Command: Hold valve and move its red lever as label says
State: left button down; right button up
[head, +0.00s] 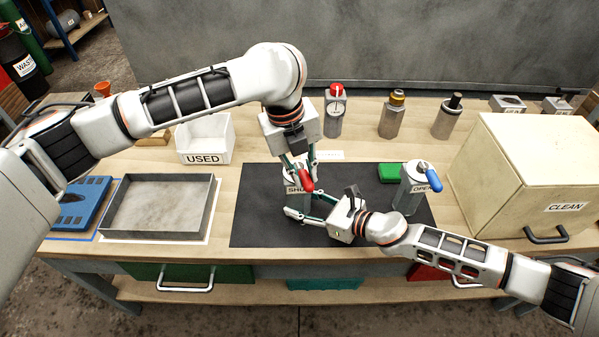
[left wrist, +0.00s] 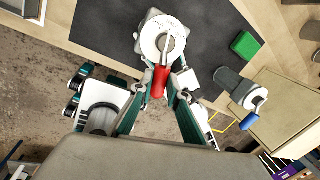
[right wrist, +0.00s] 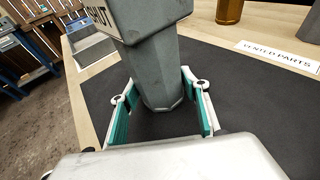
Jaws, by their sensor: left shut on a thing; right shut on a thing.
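The grey valve (head: 293,186) stands upright on the black mat (head: 262,228), with a label reading "SHU…", its end hidden by the red lever (head: 305,180). In the left wrist view the lever (left wrist: 158,82) points from the round dial (left wrist: 163,40) toward my left gripper (left wrist: 165,85). My left gripper (head: 302,163), above the valve, is shut on the lever. My right gripper (head: 305,214) is low at the valve's front right. In the right wrist view its fingers (right wrist: 160,92) are on both sides of the valve's lower body (right wrist: 158,62), shut on it.
A second valve with a blue lever (head: 428,176) and an "OPEN" label stands right, beside a green block (head: 390,173). An empty metal tray (head: 158,207) and "USED" bin (head: 204,140) are left. The "CLEAN" box (head: 522,165) is right. Several valves stand behind.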

aim_at(308, 178)
pick_arm(q)
jog(key=n, duration=0.1)
jog(key=d+n, duration=0.1)
jog(key=shift+w+n+t, duration=0.25)
jog(key=shift+n+t, duration=0.05)
jog(key=shift+w+d+n+y, duration=0.2)
jog(key=shift+d+n, duration=0.15)
jog(key=shift+n, duration=0.45)
jog(key=shift+w+d+n+y, duration=0.1)
jog(key=shift+w+d+n, duration=0.2)
jog(key=shift+n, duration=0.5)
jog(key=shift+s, duration=0.1)
jog(key=c, duration=1.9)
grip_release()
jog(key=r, duration=0.4)
jog(key=s+a+r, duration=0.1)
jog(key=r, duration=0.7)
jog(key=shift+s+a, duration=0.25)
jog(key=shift+s, duration=0.15)
jog(key=shift+f, duration=0.1)
